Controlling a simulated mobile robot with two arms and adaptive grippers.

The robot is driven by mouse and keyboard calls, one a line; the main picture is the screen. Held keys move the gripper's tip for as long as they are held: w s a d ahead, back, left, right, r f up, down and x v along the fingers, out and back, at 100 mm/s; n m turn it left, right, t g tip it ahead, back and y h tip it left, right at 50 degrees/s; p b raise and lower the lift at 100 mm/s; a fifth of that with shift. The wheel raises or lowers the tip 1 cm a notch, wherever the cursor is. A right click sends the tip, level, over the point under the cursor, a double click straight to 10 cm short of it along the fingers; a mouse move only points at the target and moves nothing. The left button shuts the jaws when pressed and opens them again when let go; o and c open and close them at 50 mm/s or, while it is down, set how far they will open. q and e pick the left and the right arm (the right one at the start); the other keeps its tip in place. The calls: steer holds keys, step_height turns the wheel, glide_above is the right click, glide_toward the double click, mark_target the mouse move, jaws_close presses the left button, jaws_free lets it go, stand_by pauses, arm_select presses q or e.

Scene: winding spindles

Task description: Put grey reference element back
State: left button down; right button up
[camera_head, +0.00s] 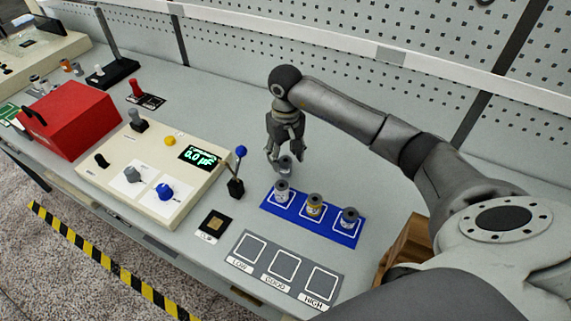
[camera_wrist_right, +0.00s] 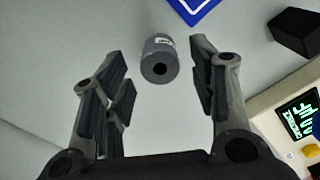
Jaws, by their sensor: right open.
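The grey reference element (camera_head: 286,166) is a small grey cylinder on the table just behind the blue mat (camera_head: 268,206). In the right wrist view the grey element (camera_wrist_right: 158,62) shows a dark hole in its end and a pale label on its side. My right gripper (camera_head: 284,152) points down over it, open. In the wrist view the element appears between the fingertips, with visible gaps on both sides. My left gripper is not in view.
Several-slot blue mat holds three spools: one greyish (camera_head: 281,191), one yellow-banded (camera_head: 314,205), one dark-banded (camera_head: 348,218). A blue-knobbed lever (camera_head: 237,172) and the meter box (camera_head: 150,205) stand left. The grey sorting mat (camera_head: 262,285) in front is empty.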

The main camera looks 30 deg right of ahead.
mark_target(284, 161)
step_height(284, 161, up, 8)
steer(key=shift+f+b, duration=0.25)
steer(key=shift+b, duration=0.75)
steer(key=shift+o, duration=0.6)
steer(key=shift+r, duration=0.45)
steer(key=f+m, duration=0.2)
steer(key=m, duration=0.1)
steer(key=a+f+m+t+h+p, duration=0.1)
steer(key=m, duration=0.2)
steer(key=s+f+m+t+h+p, duration=0.1)
steer(key=f+m, duration=0.1)
steer(key=m, duration=0.1)
steer(key=shift+a+f, duration=0.25)
steer(key=shift+f, duration=0.1)
steer(key=p+x, duration=0.1)
steer(key=x, duration=0.1)
steer(key=p+x, duration=0.1)
steer(key=x, duration=0.1)
steer(key=shift+d+f+p, duration=0.25)
steer(key=shift+p, duration=0.1)
steer(key=shift+f, duration=0.3)
steer(key=c, duration=1.2)
